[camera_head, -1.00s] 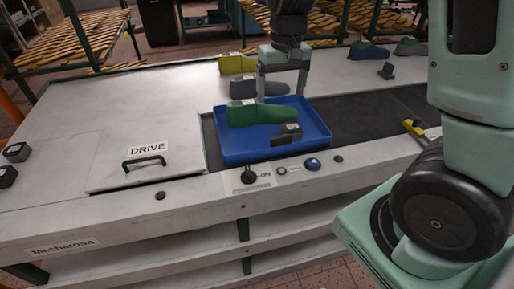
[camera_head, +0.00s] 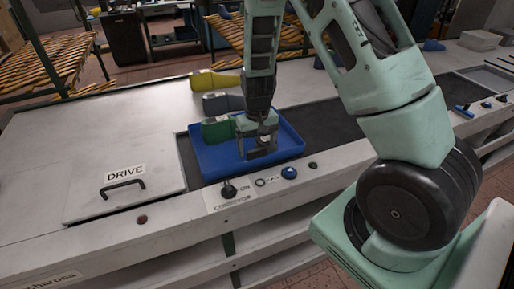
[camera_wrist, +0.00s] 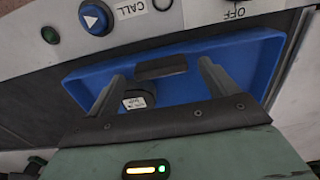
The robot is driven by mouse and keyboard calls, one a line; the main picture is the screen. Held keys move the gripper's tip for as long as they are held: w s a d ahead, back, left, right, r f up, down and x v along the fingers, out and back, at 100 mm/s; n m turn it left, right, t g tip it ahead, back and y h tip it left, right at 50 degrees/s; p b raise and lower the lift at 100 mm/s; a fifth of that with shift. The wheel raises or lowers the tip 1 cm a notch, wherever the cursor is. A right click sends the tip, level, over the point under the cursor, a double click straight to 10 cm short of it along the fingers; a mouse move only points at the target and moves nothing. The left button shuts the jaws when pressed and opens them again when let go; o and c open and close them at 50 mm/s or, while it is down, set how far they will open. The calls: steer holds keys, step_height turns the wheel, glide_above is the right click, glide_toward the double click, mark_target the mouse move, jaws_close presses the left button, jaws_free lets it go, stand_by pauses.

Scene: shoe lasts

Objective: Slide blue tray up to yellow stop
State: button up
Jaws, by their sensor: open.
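The blue tray (camera_head: 220,166) lies on the dark belt and also fills much of the wrist view (camera_wrist: 255,55). A green shoe last (camera_head: 215,131) stands in it, partly hidden by my gripper. A small dark block (camera_wrist: 160,66) is in the tray too. My gripper (camera_head: 260,143) points down over the tray's right half, with its open fingers (camera_wrist: 161,72) either side of the dark block in the wrist view. I cannot tell whether they touch it. No yellow stop shows in the current views; my arm covers part of the belt to the right.
A yellow last (camera_head: 214,82) and a grey last (camera_head: 221,103) stand behind the tray. A black knob (camera_head: 229,190) and a blue button (camera_head: 289,173) are on the front edge. The DRIVE cover (camera_head: 125,184) with its handle is at left. Bare belt (camera_head: 335,125) runs right of the tray.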

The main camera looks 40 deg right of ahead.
steer(key=shift+f, duration=1.25)
steer(key=c, duration=1.4)
steer(key=s+d+b, duration=0.2)
steer(key=s+d, duration=0.1)
steer(key=d, duration=0.7)
steer(key=s+d+b, duration=0.2)
steer(key=s+d, duration=0.1)
steer(key=d, duration=0.7)
steer(key=s+d+b, duration=0.2)
steer(key=d, duration=0.8)
steer(key=shift+s+d+r, duration=0.1)
steer(key=shift+s+d, duration=0.15)
steer(key=shift+s, duration=0.15)
steer(key=o, duration=1.4)
step_height(320, 180, up, 17)
steer(key=b, duration=0.2)
steer(key=shift+r, duration=0.2)
